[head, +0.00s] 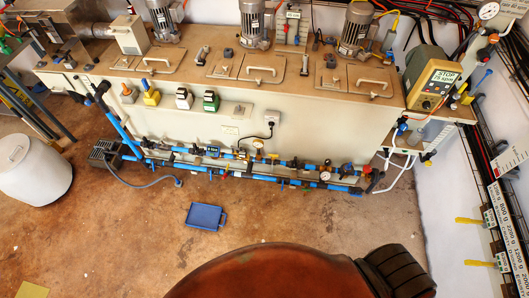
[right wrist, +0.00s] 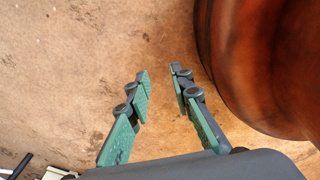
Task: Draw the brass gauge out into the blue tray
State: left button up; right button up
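The blue tray (head: 205,216) lies flat on the brown floor in front of the long pale cabinet, and it looks empty. Two small round gauges show on the blue pipework: one near the middle (head: 258,143) and one toward the right end (head: 325,176). At this size I cannot tell which of them is brass. My right gripper (right wrist: 160,73) shows in the right wrist view, with its green-padded fingers apart and nothing between them; brown floor lies behind it. Neither gripper shows in the head view, and my left gripper is out of sight.
Blue pipes with valves (head: 278,180) run low along the cabinet front (head: 320,130). A pump (head: 108,152) stands at their left end, with a blue hose on the floor. A white drum (head: 33,172) stands at far left. The floor around the tray is clear.

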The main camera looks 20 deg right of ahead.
aim_at(204, 216)
jog(key=z, duration=0.1)
jog(key=k, duration=0.35)
jog(key=u, duration=0.6)
jog(key=i, duration=0.8)
jog(key=z, duration=0.7)
jog(key=i, duration=0.5)
jog(key=z, duration=0.4)
